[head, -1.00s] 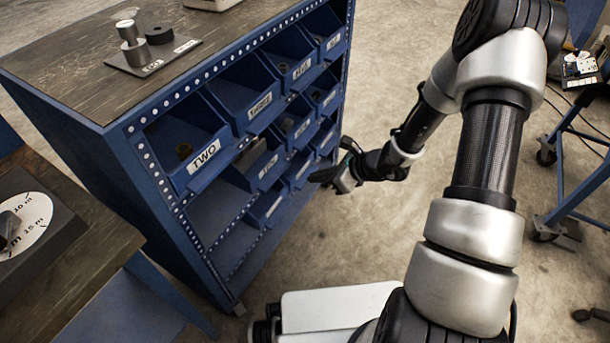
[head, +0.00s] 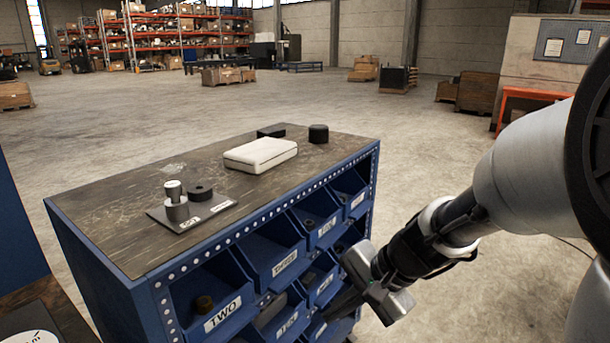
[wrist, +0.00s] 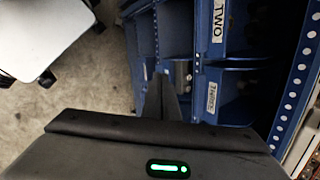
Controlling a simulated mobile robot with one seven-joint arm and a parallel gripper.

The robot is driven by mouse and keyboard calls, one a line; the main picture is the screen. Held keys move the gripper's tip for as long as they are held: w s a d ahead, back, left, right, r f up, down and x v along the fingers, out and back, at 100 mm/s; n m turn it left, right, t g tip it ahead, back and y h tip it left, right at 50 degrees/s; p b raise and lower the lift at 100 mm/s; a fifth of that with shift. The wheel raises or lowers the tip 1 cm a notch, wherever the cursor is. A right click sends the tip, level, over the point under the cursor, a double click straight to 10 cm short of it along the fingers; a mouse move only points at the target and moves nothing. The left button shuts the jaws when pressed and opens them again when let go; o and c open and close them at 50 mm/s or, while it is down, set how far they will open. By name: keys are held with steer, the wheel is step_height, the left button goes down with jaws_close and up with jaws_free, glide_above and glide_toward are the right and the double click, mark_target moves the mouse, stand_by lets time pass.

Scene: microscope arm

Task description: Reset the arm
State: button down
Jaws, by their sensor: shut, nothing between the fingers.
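My gripper (head: 340,304) is in front of the blue bin cabinet (head: 105,265), low at its right part. Its dark fingers point left toward the bins and look shut and empty. In the wrist view the fingers (wrist: 162,95) meet in front of the blue bins. I cannot tell whether they touch the cabinet. My arm comes in from the right side of the head view.
A bin labelled TWO (head: 222,316) holds a small dark part. Floor right of the cabinet is open. Shelves (head: 165,40) stand far behind.

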steer(key=s+d+r+n+t+h, duration=0.1)
steer(key=s+d+r+n+h, duration=0.2)
steer(key=s+d+r+n, duration=0.25)
steer(key=s+d+r+n+t+h, duration=0.2)
steer(key=s+d+r+n+h, duration=0.15)
steer(key=s+r, duration=0.35)
step_height(320, 180, up, 20)
steer(key=p, duration=2.1)
steer(key=shift+s+a+p, duration=0.3)
steer(key=shift+a+p, duration=0.05)
steer(key=shift+a, duration=0.05)
steer(key=shift+r+y, duration=0.1)
steer(key=shift+y, duration=0.15)
